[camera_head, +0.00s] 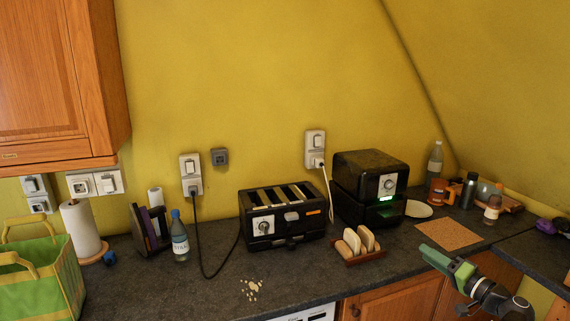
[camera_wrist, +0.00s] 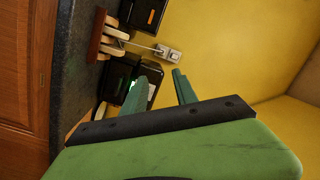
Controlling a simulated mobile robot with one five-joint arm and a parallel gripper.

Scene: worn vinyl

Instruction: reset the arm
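My gripper (camera_head: 428,252) is at the lower right in the head view, green with a dark wrist. It is held in front of the counter's edge and points toward the left. In the wrist view its two green fingers (camera_wrist: 160,78) stand apart with nothing between them, so it is open and empty. The rest of my arm runs to the lower right in the head view.
The dark counter (camera_head: 215,286) holds a toaster (camera_head: 283,215), a bread rack (camera_head: 359,246), a black appliance (camera_head: 362,174), a cork mat (camera_head: 449,233) and several bottles. A green bag (camera_head: 42,277) stands at the left. The front strip holds some crumbs (camera_head: 250,290).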

